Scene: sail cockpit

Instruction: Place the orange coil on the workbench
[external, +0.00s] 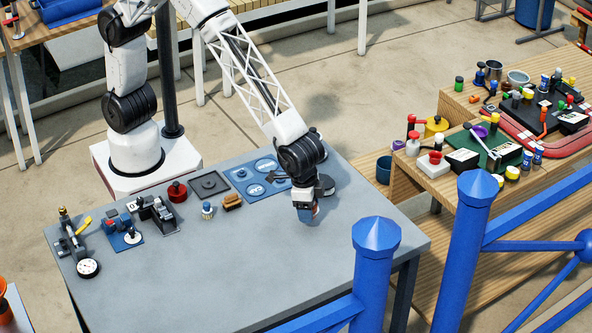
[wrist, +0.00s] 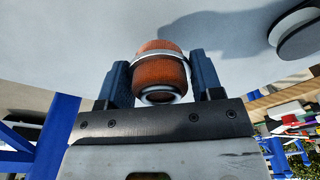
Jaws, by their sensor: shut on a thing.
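The orange coil (wrist: 160,73) has a pale band around it and a light ring at its near end. It sits between the two blue fingers of my gripper (wrist: 161,80) in the wrist view, and the gripper is shut on it. In the external view my gripper (external: 306,212) points down over the right part of the grey workbench (external: 270,275). The coil is mostly hidden there by the fingers. I cannot tell whether it touches the bench top.
A dark round item (external: 326,187) stands close beside my gripper. A blue mat (external: 257,178), a red pot (external: 177,191), a brush (external: 232,201) and a gauge (external: 88,267) line the far and left sides. The front of the bench is clear. A blue railing post (external: 372,275) stands in the foreground.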

